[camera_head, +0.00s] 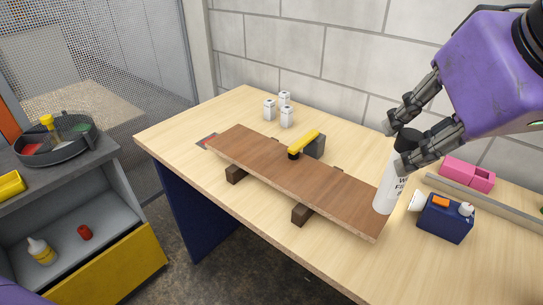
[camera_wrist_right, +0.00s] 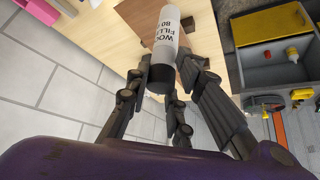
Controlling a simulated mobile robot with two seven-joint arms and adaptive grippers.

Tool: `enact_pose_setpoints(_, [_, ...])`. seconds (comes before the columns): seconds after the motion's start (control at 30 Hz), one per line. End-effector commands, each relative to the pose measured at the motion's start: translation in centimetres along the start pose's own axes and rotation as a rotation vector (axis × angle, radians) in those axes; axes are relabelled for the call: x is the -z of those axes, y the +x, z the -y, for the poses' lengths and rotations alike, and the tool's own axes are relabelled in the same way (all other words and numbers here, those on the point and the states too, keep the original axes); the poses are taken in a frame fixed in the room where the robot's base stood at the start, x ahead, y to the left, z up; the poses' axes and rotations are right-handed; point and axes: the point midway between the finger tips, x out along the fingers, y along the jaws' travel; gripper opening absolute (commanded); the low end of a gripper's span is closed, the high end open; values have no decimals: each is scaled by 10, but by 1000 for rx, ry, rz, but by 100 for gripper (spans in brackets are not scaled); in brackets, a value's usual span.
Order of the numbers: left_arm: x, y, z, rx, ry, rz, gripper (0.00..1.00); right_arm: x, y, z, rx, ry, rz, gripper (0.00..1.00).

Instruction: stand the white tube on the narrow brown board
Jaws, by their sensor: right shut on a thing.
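The white tube (camera_head: 388,185) with a black cap stands upright at the right end of the narrow brown board (camera_head: 330,190). Its base overlaps the board's end in the picture; I cannot tell whether it touches. My right gripper (camera_head: 396,147) is shut on the tube near its cap. The wrist view shows the tube (camera_wrist_right: 168,40) between the fingers of my right gripper (camera_wrist_right: 170,78). The board lies raised on dark blocks (camera_head: 302,214) across the wooden table. My left gripper is not in view.
A yellow-handled tool (camera_head: 305,142) lies at the board's middle, by a dark grey block (camera_head: 316,148). A blue box (camera_head: 445,222) and a pink block (camera_head: 466,175) are right of the tube. A wall rises behind the table.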

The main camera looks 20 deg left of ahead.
Motion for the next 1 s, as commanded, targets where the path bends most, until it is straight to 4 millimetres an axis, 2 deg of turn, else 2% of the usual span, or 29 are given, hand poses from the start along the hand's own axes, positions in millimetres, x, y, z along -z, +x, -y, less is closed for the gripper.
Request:
enact_pose_setpoints(0.2, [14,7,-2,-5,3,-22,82,24,38,-10,2,6,6,0])
enact_pose_setpoints(0.4, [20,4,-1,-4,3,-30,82,52,83,-22,0,5,6,0])
enact_pose_setpoints(0.6, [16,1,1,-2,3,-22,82,54,128,-29,1,4,4,0])
enact_pose_setpoints(0.93, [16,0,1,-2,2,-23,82,57,156,-34,1,4,3,0])
enact_pose_setpoints(1.0, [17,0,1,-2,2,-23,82,51,165,-34,0,3,5,0])
